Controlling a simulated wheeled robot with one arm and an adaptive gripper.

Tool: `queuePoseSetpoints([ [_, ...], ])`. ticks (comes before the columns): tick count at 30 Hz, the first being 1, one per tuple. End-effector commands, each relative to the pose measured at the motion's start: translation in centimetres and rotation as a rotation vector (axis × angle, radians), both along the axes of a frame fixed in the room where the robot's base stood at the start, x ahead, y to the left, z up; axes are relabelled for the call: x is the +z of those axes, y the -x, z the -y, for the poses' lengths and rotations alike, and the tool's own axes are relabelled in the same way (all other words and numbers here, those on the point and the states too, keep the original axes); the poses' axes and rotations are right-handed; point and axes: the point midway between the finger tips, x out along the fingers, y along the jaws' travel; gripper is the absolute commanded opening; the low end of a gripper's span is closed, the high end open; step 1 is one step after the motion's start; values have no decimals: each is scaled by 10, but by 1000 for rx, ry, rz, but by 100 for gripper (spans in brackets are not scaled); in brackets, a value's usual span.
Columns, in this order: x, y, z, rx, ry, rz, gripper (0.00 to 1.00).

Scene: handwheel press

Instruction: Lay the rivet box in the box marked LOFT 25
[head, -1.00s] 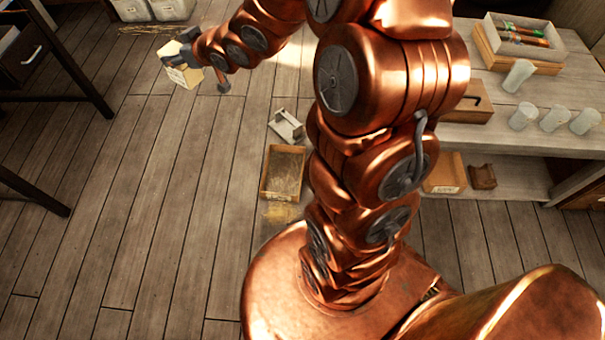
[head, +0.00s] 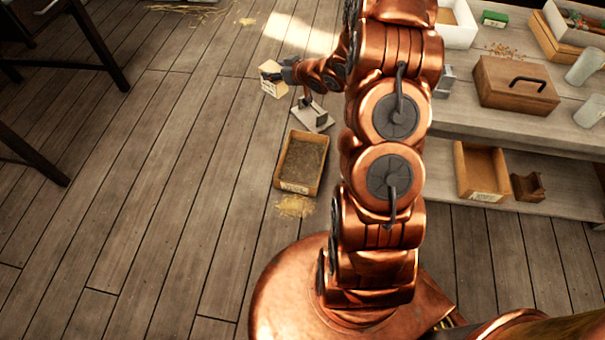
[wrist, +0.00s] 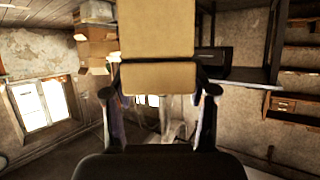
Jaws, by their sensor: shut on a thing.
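My gripper (head: 284,74) is shut on a small cream box (head: 271,86), apparently the rivet box, out at the end of my arm. In the wrist view the held box (wrist: 157,30) shows as a tan block with a dark band, between the two fingers (wrist: 160,92). An open wooden box (head: 289,186) with a pale label on its near side lies on the floor, below the gripper in the picture. Another labelled open box (head: 482,195) stands on the bench's lower shelf. Neither label is readable, so I cannot tell which is LOFT 25.
A grey metal piece (head: 311,118) lies on the floor just beyond the floor box. Straw (head: 295,206) lies at its near side. The workbench (head: 465,117) on the right holds a handled wooden case (head: 510,88) and cups.

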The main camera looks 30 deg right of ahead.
Motion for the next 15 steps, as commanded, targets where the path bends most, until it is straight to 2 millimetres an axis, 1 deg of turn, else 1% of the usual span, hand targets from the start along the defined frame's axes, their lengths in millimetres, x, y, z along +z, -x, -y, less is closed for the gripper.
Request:
queuePoseSetpoints([
  [1,-35,1,11,-2,0,0,2],
  [2,-48,1,15,-1,-1,-2,2],
  [3,-66,3,20,1,-2,-5,2],
  [5,-91,4,27,7,-1,-4,2],
  [6,-108,6,32,9,-1,-3,2],
  [11,-175,12,51,21,-1,0,2],
  [12,-194,15,54,24,-2,-3,2],
  [14,-219,18,59,30,-3,-4,2],
  [15,-236,21,63,34,-2,-3,2],
])
